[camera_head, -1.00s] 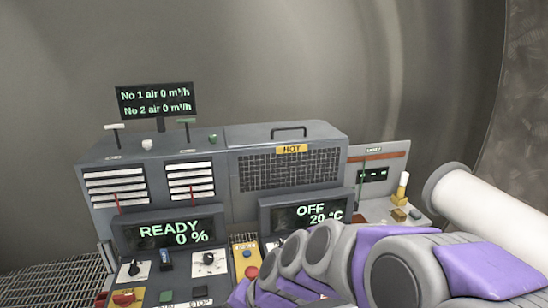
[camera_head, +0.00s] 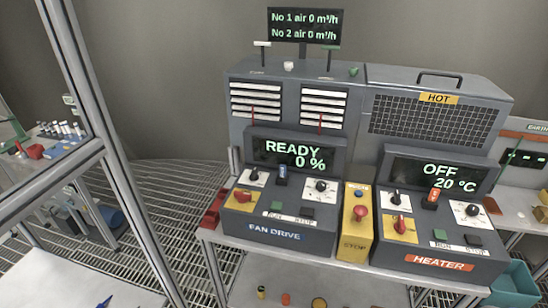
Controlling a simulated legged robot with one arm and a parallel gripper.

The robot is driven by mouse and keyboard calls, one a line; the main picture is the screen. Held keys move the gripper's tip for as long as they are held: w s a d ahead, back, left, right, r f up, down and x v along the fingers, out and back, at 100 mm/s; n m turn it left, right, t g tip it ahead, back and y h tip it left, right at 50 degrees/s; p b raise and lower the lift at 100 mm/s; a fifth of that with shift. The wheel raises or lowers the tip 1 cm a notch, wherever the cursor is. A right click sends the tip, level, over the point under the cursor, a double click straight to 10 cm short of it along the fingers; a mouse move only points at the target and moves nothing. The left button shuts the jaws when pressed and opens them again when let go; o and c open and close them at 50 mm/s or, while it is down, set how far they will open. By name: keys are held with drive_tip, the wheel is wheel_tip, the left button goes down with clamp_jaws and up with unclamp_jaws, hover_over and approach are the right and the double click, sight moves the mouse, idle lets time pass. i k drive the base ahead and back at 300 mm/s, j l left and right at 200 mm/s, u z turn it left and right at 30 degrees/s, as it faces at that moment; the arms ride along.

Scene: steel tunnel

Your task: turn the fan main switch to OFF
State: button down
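The fan drive box (camera_head: 276,235) stands on the bench in the middle of the head view, with a blue FAN DRIVE label on its front. Its main switch appears to be the red handle on a yellow plate (camera_head: 242,197) at the box's left; the handle's exact position is too small to read. The fan display (camera_head: 294,153) above it shows READY and 0 %. My gripper is not in view.
The similar heater box (camera_head: 440,230), with its own red-on-yellow switch (camera_head: 402,227), stands at right; its display (camera_head: 440,173) reads OFF, 20 °C. A yellow stop box (camera_head: 355,230) stands between them. A metal frame post (camera_head: 95,130) is at left. Grated floor (camera_head: 170,190) is open beyond it.

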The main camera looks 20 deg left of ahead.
sight(242, 198)
drive_tip(key=j+u, duration=0.15)
drive_tip(key=u, duration=1.15)
